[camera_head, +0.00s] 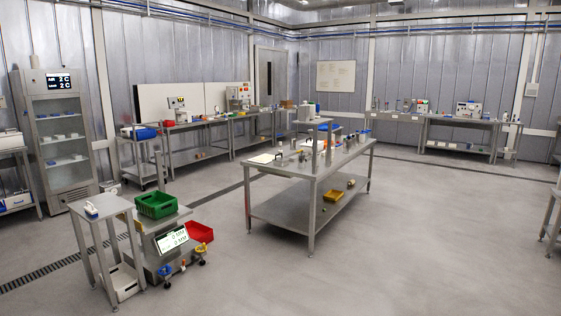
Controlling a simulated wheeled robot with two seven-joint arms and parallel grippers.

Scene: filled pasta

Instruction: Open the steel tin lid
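I cannot pick out the steel tin or its lid for certain. The steel table (335,162) in the middle of the room carries several small objects, among them upright grey cylinders and white sheets, too small to tell apart. An orange item (325,145) and a blue item (364,132) also stand on it. Neither of my grippers is in view.
A glass-door fridge (60,130) stands at the left wall. A small steel stand (103,207), a green crate (156,204) and a red bin (199,231) are at the front left. Benches (460,121) line the back walls. The floor (420,240) at the right is clear.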

